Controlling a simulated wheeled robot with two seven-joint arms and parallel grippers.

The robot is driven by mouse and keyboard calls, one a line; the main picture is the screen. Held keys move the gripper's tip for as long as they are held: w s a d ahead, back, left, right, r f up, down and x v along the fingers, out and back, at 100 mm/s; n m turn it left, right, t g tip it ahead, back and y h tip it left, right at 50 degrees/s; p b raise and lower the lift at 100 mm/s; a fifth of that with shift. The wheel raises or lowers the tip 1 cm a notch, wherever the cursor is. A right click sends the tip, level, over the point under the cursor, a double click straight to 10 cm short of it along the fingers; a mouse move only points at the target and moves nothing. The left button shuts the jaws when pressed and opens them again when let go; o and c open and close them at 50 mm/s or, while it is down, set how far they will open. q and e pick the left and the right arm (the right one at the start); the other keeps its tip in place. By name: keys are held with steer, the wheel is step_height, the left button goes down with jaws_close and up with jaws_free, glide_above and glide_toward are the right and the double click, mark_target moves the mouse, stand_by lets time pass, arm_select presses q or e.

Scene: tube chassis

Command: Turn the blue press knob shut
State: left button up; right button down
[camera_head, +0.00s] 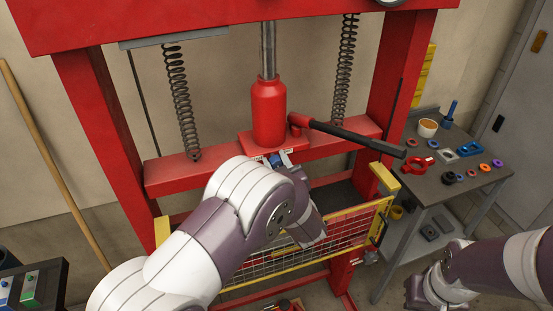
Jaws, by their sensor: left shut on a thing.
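The red hydraulic jack (268,112) stands upright on the press's red cross beam. The blue press knob (275,160) shows as a small blue patch at the jack's foot, mostly hidden by my left wrist. My left gripper (283,159) is at the knob and shut on it; its fingers are largely covered by my own arm. My right arm comes in at the lower right, and its dark end (420,290) is low, away from the press. Its fingers cannot be made out.
A black pump handle (358,138) sticks out to the right of the jack. A yellow-framed mesh guard (345,228) is below the beam. A side table (435,182) at right holds several small parts and a cup. A wooden pole (50,160) leans at left.

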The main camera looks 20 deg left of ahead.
arm_select(q)
steer(key=m+p, duration=0.3)
steer(key=m, duration=0.4)
steer(key=shift+r+p, duration=0.15)
steer(key=shift+p, duration=0.25)
steer(key=shift+m+p, duration=1.2)
steer(key=shift+m, duration=1.4)
steer(key=o, duration=1)
steer(key=shift+o, duration=0.2)
steer(key=b+v, duration=0.3)
steer(key=v, duration=0.9)
steer(key=shift+s+d+b, duration=0.2)
steer(key=shift+d+b, duration=0.1)
steer(key=shift+d, duration=0.1)
